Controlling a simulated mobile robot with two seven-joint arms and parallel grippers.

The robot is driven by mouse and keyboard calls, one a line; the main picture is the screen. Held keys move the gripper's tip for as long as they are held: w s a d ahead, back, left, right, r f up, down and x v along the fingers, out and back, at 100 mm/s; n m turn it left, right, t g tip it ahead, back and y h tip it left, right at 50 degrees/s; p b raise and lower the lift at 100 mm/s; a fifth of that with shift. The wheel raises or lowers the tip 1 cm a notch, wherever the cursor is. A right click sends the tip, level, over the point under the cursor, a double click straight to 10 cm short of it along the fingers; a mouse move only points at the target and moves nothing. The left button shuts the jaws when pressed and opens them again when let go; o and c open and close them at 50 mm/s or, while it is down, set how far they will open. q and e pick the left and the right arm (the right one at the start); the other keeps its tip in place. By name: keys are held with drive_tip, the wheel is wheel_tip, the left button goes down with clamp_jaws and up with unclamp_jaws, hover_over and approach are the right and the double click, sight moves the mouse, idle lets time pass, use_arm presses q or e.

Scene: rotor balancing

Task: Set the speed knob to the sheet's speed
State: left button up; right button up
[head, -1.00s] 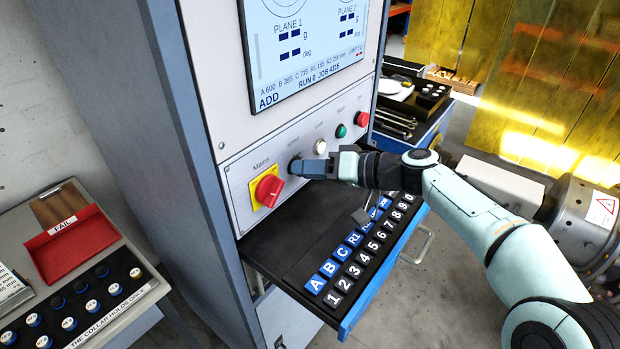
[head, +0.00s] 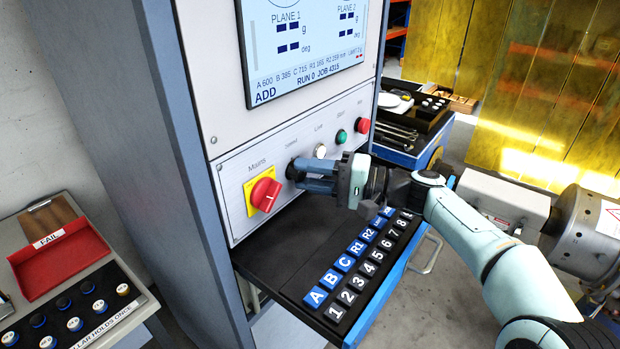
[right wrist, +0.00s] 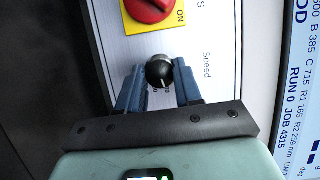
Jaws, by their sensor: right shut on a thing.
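The speed knob (right wrist: 159,73) is a round black knob on the light control panel (head: 232,186), with the label "Speed" beside it. My right gripper (head: 303,176) reaches the panel from the right. In the right wrist view my right gripper (right wrist: 158,90) has its two blue fingers on either side of the knob, shut on it. In the head view the fingers mostly hide the knob. The knob's pointer setting is not readable. The screen (head: 305,45) shows "RUN 0 JOB 4315". No sheet is identifiable. My left gripper is not in view.
A red mains switch on a yellow plate (head: 249,199) sits left of the knob. A white button (head: 320,150), a green button (head: 341,136) and a red button (head: 363,125) lie to the right. An open drawer with keys (head: 290,262) juts out below my gripper.

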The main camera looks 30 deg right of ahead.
drive_tip(key=shift+d+r, duration=0.1)
idle(0.3)
drive_tip(key=o, duration=1)
drive_tip(key=shift+o, duration=0.2)
drive_tip(key=b+v, duration=0.1)
drive_tip(key=v, duration=1.2)
drive_tip(key=shift+s+f, duration=0.15)
drive_tip(key=shift+f, duration=0.05)
drive_tip(key=shift+d, duration=0.1)
